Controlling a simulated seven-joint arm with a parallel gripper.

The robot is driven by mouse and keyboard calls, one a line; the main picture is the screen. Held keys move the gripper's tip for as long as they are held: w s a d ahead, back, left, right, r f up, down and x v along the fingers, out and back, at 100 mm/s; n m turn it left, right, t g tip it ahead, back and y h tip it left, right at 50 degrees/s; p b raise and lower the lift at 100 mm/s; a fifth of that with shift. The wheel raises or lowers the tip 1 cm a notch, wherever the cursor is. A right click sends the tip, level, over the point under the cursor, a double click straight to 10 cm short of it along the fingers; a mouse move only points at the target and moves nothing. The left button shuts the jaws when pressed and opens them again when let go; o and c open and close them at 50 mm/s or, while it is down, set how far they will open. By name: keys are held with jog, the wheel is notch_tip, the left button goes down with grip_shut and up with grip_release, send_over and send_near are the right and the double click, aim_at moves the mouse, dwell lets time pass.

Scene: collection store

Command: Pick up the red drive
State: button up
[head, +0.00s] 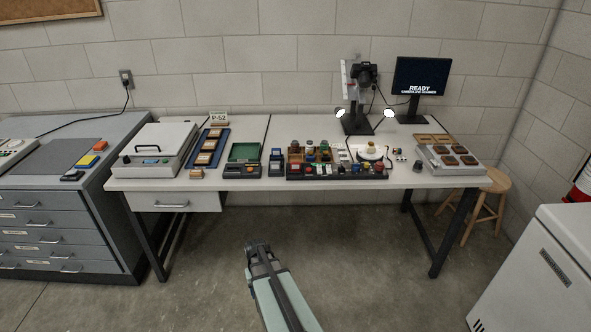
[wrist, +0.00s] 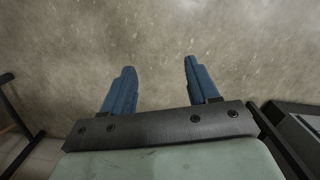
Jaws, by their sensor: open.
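My gripper (head: 257,244) is in front of the long table, over open floor, well to the right of the red block. In the wrist view my gripper (wrist: 159,68) has its two blue fingers apart, with only bare floor between them.
The white table (head: 400,178) holds a white case (head: 158,147), a green box (head: 245,152), a tray of small coloured items, a camera stand (head: 357,122) and a monitor (head: 420,78). A stool (head: 488,197) and a white cabinet (head: 545,270) stand right. Floor around my gripper is clear.

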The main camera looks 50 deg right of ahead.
jog(key=w+d+r+m+t, duration=0.1)
jog(key=w+d+r, duration=0.55)
jog(key=d, duration=0.35)
notch_tip(320, 180, up, 33)
jog(key=m, duration=0.3)
send_over(295, 164)
jog(key=d, duration=0.1)
jog(key=shift+h, duration=0.3)
jog(key=f, duration=0.8)
jog(key=shift+w+d+f, duration=0.1)
jog(key=shift+w+d, duration=0.1)
jog(key=shift+w, duration=0.05)
jog(key=shift+a+f, duration=0.2)
jog(key=shift+f, duration=1.1)
jog(key=shift+a+f, duration=0.15)
jog(key=shift+f, duration=1.1)
